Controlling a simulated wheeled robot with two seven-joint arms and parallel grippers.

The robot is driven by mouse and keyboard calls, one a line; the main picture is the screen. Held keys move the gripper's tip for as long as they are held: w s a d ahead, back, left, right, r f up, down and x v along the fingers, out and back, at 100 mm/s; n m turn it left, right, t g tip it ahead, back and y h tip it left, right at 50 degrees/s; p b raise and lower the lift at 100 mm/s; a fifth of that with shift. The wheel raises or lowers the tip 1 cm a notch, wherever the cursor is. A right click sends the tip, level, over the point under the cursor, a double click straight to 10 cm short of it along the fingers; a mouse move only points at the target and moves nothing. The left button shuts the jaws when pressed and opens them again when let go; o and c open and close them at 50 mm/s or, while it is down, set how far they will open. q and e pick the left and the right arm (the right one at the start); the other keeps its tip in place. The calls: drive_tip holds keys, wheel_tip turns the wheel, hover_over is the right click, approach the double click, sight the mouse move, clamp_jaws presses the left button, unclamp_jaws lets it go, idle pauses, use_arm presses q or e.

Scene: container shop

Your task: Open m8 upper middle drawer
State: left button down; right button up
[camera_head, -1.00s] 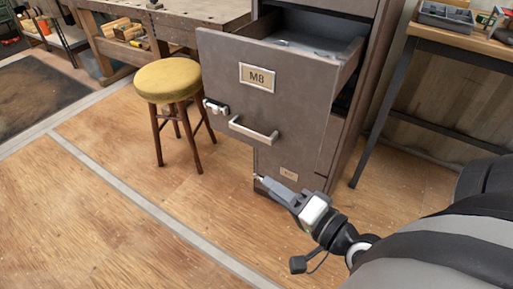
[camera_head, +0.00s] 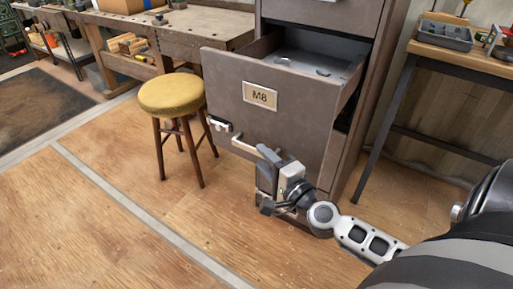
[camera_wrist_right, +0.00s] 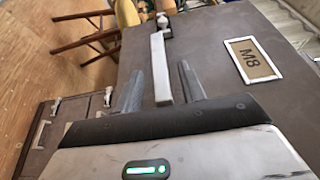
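The grey M8 drawer (camera_head: 225,75) stands pulled out of its cabinet, with its inside showing from above. Its front carries a framed M8 label (camera_head: 261,95), also seen in the right wrist view (camera_wrist_right: 254,60). A pale bar handle (camera_head: 244,146) sits low on the front, its right end hidden by my right gripper (camera_head: 268,156). In the right wrist view, the gripper (camera_wrist_right: 160,68) is open, with one finger on each side of the handle (camera_wrist_right: 158,55). I see a gap beside each finger. My left gripper is not in view.
A yellow-topped stool (camera_head: 171,95) stands left of the drawer. A wooden workbench (camera_head: 195,36) is behind it. A side table (camera_head: 460,60) with a grey tray (camera_head: 445,34) stands at the right. The wooden floor at the front left is clear.

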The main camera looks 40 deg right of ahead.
sight(257, 153)
drive_tip(key=shift+w, duration=1.85)
